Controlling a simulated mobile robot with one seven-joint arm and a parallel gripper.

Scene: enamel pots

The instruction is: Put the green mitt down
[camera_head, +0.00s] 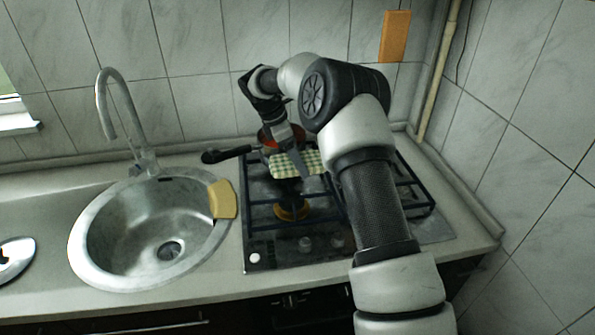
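The green mitt (285,165) is a green-and-white checked cloth piece over the middle of the stove. My gripper (300,163) points down at it from above, and a grey finger crosses its front. The mitt lies between the fingers, and the gripper looks shut on it. The mitt seems to be held above the stove grate, with a dark shape below it. My gripper and arm hide part of the mitt and the right part of the stove.
The gas stove (262,243) has black grates and a yellow-brown ring (291,209) at a burner. A red-orange pot (266,137) stands behind the mitt; a black handle (226,154) points left. A yellow block (222,199) lies on the rim of the sink (90,250).

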